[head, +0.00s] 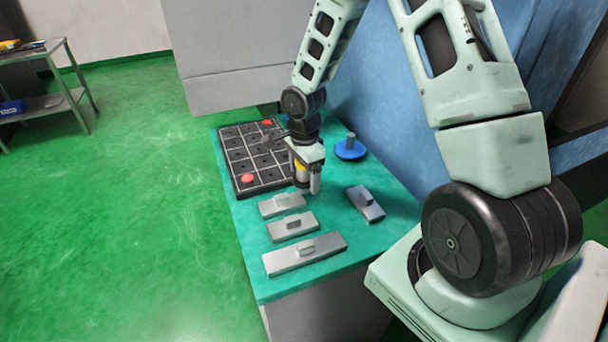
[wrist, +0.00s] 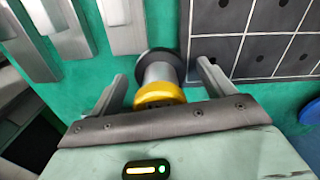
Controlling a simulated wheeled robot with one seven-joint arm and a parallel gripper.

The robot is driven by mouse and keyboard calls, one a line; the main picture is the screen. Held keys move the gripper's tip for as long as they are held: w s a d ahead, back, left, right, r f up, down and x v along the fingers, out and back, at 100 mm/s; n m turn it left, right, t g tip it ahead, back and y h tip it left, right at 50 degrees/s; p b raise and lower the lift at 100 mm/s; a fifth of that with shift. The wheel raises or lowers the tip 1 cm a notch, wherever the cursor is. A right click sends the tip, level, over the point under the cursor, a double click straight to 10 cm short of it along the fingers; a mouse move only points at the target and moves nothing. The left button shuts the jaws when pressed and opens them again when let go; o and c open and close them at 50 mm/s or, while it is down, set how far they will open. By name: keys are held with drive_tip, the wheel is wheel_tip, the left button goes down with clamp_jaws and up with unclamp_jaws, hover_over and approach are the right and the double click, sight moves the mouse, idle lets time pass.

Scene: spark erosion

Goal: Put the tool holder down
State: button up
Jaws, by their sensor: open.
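The tool holder (wrist: 158,72) has a yellow collar, a grey cylindrical body and a black round flange. In the wrist view it lies between the two fingers of my gripper (wrist: 163,80), with a visible gap on each side. In the head view my gripper (head: 309,186) points down over the teal table top, open around the holder. Only the holder's yellow part (head: 298,165) shows clearly there; the rest is partly hidden by the fingers. The holder appears to stand on the table top, but its contact there is hard to see.
A black gridded tray (head: 238,160) with two red round pieces lies just left of my gripper. Several grey metal blocks (head: 292,226) lie at the front, one (head: 366,203) at the right. A blue disc with a grey post (head: 350,150) stands right. A blue wall (head: 375,90) rises behind.

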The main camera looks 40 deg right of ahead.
drive_tip(key=c, duration=1.5)
wheel_tip(320, 180, up, 10)
drive_tip(key=shift+r+b, duration=0.1)
drive_tip(key=shift+b, duration=0.3)
